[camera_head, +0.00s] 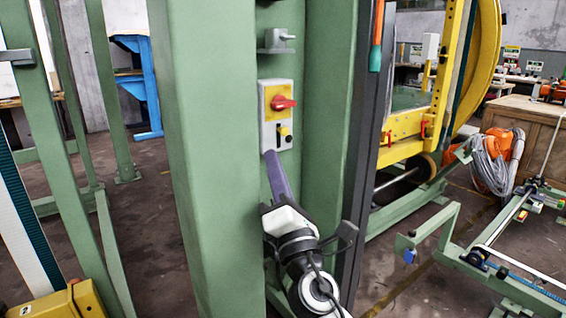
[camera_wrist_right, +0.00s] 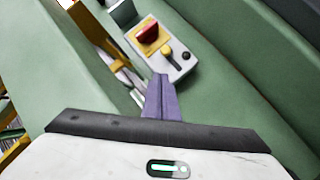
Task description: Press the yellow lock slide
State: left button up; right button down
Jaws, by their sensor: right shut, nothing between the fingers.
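The yellow lock slide (camera_head: 285,131) is a small yellow knob at the lower right of a grey switch box (camera_head: 266,128) on the green column. It also shows in the wrist view (camera_wrist_right: 167,49), beside a dark slot. A red rotary switch (camera_head: 282,103) on a yellow plate sits above it. My right gripper (camera_head: 270,157) is shut and empty, its purple fingers pointing up at the box's lower edge. In the wrist view, the fingertips (camera_wrist_right: 160,80) lie just below the box's lower left corner in the picture. I cannot tell whether they touch it. My left gripper is not in view.
The green column (camera_head: 200,150) has walls on both sides of the box. A grey bracket (camera_head: 277,40) is fixed above the box. A dark upright rail (camera_head: 360,150) stands close to the right. A yellow frame (camera_head: 405,125) stands farther right.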

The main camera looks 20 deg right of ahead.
pick_arm(q)
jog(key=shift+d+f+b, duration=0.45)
jog(key=shift+b, duration=0.2)
pick_arm(e)
jog(key=v, duration=1)
